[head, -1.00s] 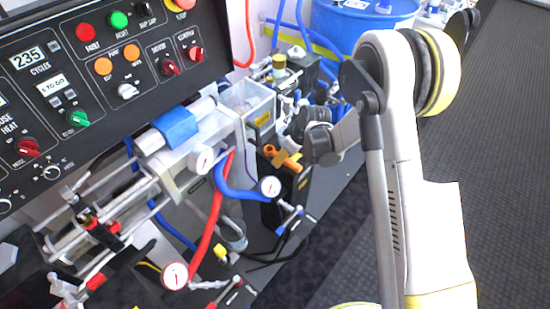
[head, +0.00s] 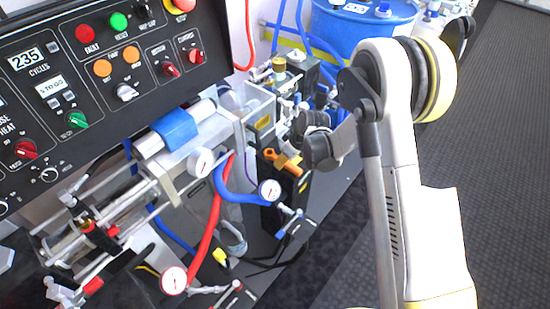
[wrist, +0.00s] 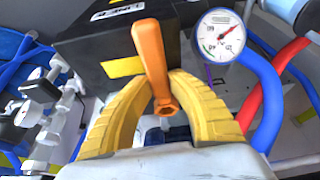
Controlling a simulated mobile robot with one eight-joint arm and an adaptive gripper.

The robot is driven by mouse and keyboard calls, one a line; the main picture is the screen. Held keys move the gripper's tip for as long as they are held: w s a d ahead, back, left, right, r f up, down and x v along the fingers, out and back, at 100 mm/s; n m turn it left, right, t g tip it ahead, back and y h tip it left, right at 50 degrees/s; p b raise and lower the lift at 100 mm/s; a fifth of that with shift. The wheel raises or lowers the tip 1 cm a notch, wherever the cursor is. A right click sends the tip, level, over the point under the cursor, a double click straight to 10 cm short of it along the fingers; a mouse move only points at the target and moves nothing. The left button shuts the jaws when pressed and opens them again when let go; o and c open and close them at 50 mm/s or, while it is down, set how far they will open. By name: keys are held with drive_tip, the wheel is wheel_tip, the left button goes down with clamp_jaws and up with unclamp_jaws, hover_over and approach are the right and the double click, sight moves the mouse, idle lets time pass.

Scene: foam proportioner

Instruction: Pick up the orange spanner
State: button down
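The orange spanner (wrist: 150,52) is upright and slightly tilted in the wrist view, crossing the gap between the yellow fingers of my gripper (wrist: 157,80). Its ring-like lower end is toward the camera, and the fingers meet it from both sides, so my gripper appears shut on it. Behind it is a black box with a yellow mark (wrist: 100,60). In the head view my gripper (head: 284,162) is at the black box beside the machine.
A pressure gauge (wrist: 220,37) with blue and red hoses is close on the right in the wrist view. The control panel (head: 105,75) is at the left in the head view. A blue drum (head: 345,38) stands behind. Dark floor (head: 490,150) is clear at right.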

drive_tip(key=shift+r, duration=0.15)
idle(0.3)
drive_tip(key=shift+r+p, duration=0.3)
drive_tip(key=shift+p, duration=0.2)
wheel_tip(320, 180, up, 3)
drive_tip(key=shift+d+r+p, duration=0.15)
drive_tip(key=shift+r+p, duration=0.05)
drive_tip(key=shift+p, duration=0.8)
drive_tip(key=s+d, duration=1)
drive_tip(key=d, duration=0.4)
drive_tip(key=shift+s+f, duration=0.3)
drive_tip(key=shift+s, duration=0.1)
drive_tip(key=c, duration=1.9)
unclamp_jaws()
clamp_jaws()
drive_tip(key=shift+d, duration=0.1)
